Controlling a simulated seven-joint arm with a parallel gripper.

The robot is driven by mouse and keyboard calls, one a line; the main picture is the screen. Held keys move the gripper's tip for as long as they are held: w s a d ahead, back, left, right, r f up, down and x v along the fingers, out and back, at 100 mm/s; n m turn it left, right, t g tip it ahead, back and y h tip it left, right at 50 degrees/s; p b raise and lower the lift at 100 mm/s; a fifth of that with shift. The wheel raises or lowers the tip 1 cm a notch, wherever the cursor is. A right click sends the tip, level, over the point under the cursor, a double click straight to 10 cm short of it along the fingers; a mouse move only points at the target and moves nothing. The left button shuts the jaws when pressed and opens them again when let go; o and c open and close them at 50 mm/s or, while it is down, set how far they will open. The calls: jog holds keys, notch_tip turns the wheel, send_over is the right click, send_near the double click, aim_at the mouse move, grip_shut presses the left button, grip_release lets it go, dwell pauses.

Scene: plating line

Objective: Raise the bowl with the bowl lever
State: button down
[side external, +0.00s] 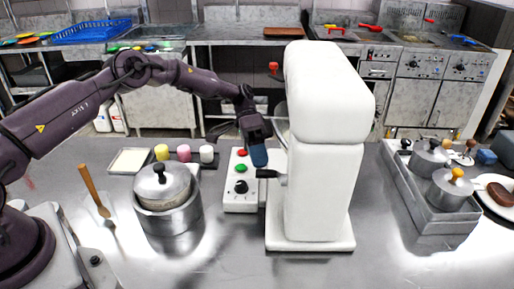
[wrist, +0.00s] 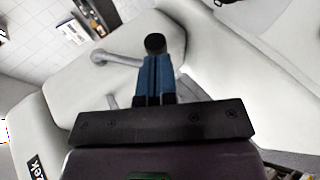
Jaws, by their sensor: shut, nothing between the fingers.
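The white stand mixer (side external: 325,150) stands upright on the steel counter. Its bowl lever has a black handle (side external: 267,173) sticking out to the left from a grey arm on the mixer's side. My gripper (side external: 260,162) points down just above the handle; its blue fingers are shut and empty. In the wrist view the shut fingers (wrist: 155,75) end at the round black end of the handle (wrist: 155,43), with the grey lever arm (wrist: 118,58) beside them. I cannot tell whether they touch. The bowl is mostly hidden behind the mixer and my gripper.
A control box (side external: 241,190) with red and green buttons and a black knob stands left of the mixer. A lidded pot (side external: 167,205) is farther left. A grey tray (side external: 425,215) with lidded pots lies at right. The counter in front is clear.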

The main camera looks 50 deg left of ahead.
jog(key=v, duration=0.7)
jog(key=shift+a, duration=0.1)
jog(key=s+r+n+t+y, duration=0.2)
jog(key=s+r, duration=0.4)
jog(key=s, duration=0.4)
jog(key=s+d+r+n+t+y, duration=0.1)
jog(key=s+r+n+t+y, duration=0.1)
jog(key=s+r+t+y, duration=0.2)
jog(key=s+d+r+n+t+y, duration=0.1)
jog(key=s+r+t+y, duration=0.3)
jog(key=s+r, duration=0.6)
jog(key=shift+s+n, duration=0.8)
jog(key=shift+s, duration=3.2)
